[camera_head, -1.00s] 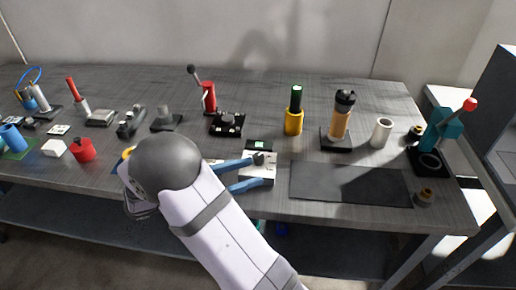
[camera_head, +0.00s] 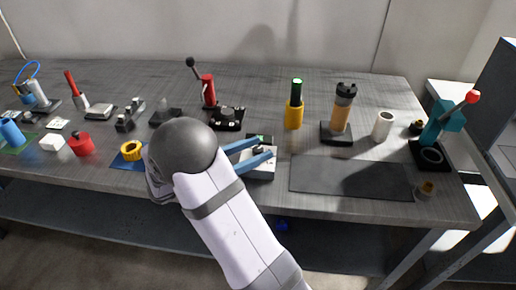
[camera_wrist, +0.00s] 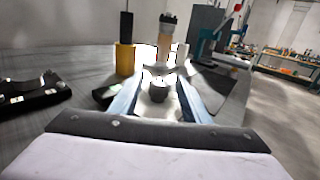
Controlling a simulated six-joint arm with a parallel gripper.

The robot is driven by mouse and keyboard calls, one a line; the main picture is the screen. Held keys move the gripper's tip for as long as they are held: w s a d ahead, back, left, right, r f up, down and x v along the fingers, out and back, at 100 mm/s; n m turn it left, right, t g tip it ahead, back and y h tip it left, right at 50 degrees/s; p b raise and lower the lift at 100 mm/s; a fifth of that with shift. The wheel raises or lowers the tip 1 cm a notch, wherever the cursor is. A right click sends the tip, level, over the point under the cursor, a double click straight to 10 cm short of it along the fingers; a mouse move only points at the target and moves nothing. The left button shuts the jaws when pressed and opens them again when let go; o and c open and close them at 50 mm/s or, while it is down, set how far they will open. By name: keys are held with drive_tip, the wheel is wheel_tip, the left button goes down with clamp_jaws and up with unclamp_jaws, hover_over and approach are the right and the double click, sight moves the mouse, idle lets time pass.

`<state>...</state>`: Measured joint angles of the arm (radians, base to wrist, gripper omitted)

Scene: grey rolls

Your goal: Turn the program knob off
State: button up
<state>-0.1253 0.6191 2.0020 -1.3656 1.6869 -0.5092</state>
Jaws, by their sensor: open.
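A white box with a dark knob (camera_head: 258,150) on it sits near the front of the grey table; the box's white face (camera_head: 260,174) shows below my fingers. My gripper (camera_head: 265,147) has two blue fingers, open, reaching over the box from the left. In the wrist view my gripper (camera_wrist: 160,84) is spread, with the dark round knob (camera_wrist: 158,92) between the fingers and a gap visible on each side. I cannot tell whether the fingers are level with the knob or above it. My arm hides the box's left side.
Behind the box lies a black panel (camera_head: 228,118). A yellow cylinder (camera_head: 293,116) and an orange-and-black cylinder (camera_head: 341,115) stand further back to the right. A flat dark mat (camera_head: 350,178) lies right of the box. A yellow ring (camera_head: 131,150) lies left of my wrist.

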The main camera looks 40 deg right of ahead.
drive_tip(key=shift+d, duration=0.5)
drive_tip(key=c, duration=1.1)
drive_tip(key=shift+o, duration=0.2)
